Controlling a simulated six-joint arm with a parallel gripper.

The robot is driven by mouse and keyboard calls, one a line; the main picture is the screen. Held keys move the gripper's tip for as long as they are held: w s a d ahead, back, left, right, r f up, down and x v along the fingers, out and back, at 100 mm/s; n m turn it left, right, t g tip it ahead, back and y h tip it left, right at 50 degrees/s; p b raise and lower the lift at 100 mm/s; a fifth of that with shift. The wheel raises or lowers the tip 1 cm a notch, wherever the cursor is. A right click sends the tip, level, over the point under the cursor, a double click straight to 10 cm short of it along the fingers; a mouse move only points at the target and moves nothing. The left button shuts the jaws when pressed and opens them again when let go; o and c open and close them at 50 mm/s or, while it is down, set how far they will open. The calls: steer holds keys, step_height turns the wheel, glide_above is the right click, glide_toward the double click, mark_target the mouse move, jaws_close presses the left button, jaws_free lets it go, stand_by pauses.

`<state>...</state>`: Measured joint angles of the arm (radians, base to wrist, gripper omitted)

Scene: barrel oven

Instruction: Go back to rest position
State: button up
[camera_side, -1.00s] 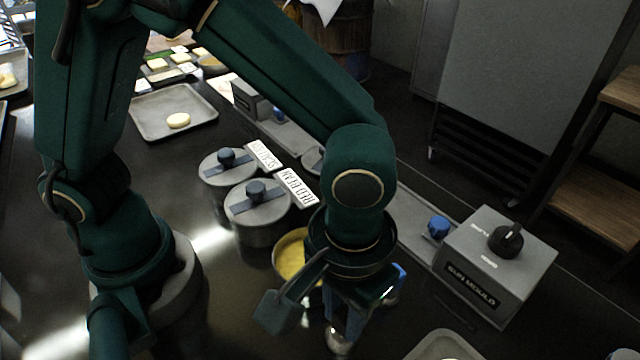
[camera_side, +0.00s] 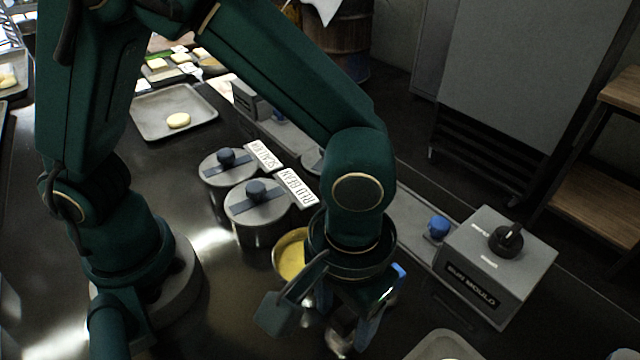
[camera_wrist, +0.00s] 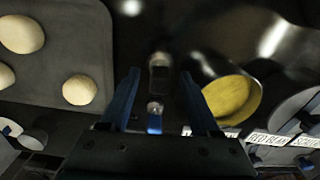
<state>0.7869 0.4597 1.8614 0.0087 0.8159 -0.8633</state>
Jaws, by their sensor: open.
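My gripper (camera_side: 358,325) is at the lower middle of the side view, beside the open pot with yellow contents (camera_side: 292,258). In the wrist view my gripper (camera_wrist: 160,88) has its two blue fingers spread apart. A small metal item (camera_wrist: 160,62) shows between and beyond the fingers, apart from both; what it is I cannot tell. A shiny rounded metal piece (camera_side: 339,338) shows below the fingers in the side view, partly hidden. The yellow pot (camera_wrist: 232,98) is just right of the fingers in the wrist view.
Two lidded pots (camera_side: 258,205) stand left of my gripper, with label signs (camera_side: 297,188) behind. A grey BUN MOULD box (camera_side: 492,265) with a dark knob stands right. A tray of pale buns (camera_wrist: 60,55) lies left in the wrist view. Another tray (camera_side: 150,112) holds one pale round.

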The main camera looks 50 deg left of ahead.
step_height(320, 180, up, 4)
steer(key=shift+r, duration=0.1)
steer(key=shift+w+a+r, duration=0.1)
steer(key=shift+r, duration=0.2)
steer(key=w+a+r+n+t+h, duration=0.1)
steer(key=w+a+r+n+t, duration=0.25)
steer(key=a+r, duration=0.55)
steer(key=s+a+f+m+t+y, duration=0.1)
steer(key=s+a+m, duration=0.3)
steer(key=a, duration=0.5)
steer(key=shift+s+a+f+t, duration=0.2)
steer(key=shift+s+f+t, duration=0.25)
steer(key=shift+f+t, duration=0.1)
